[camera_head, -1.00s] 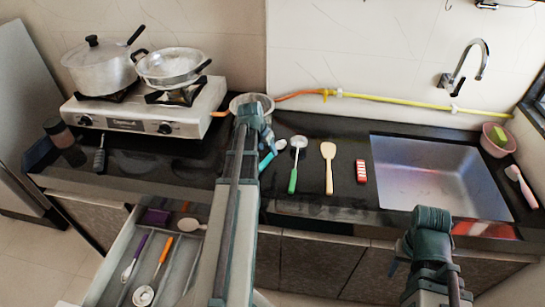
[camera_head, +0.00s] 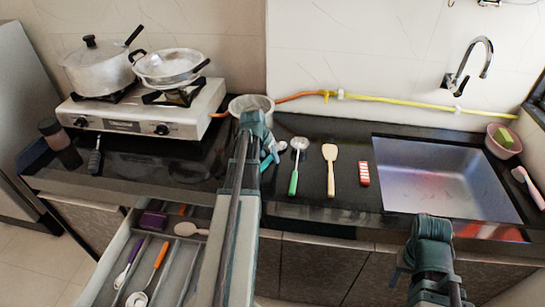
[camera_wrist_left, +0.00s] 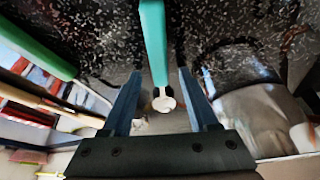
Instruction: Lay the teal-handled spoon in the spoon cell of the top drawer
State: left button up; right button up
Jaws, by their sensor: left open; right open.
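The teal-handled spoon (camera_head: 267,161) lies on the dark counter, partly hidden behind my left arm in the head view. In the left wrist view its teal handle (camera_wrist_left: 153,40) runs down between the spread fingers of my left gripper (camera_wrist_left: 160,76), with a pale end piece below. The fingers are apart, with gaps on both sides of the handle. The top drawer (camera_head: 117,252) is pulled out at lower left. It holds a purple-handled spoon (camera_head: 128,264) and an orange-handled utensil (camera_head: 159,258) in separate cells. My right gripper (camera_head: 400,266) is open and empty before the counter.
A green-handled ladle (camera_head: 294,182), a wooden spatula (camera_head: 330,170) and a red-white item (camera_head: 364,174) lie right of the spoon. The sink (camera_head: 440,178) is further right. A stove (camera_head: 150,112) with pots stands left, and a bowl (camera_head: 250,104) sits behind my left arm.

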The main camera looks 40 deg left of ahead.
pick_arm(q)
jog(key=shift+f, duration=0.1)
jog(key=shift+c, duration=0.2)
grip_shut()
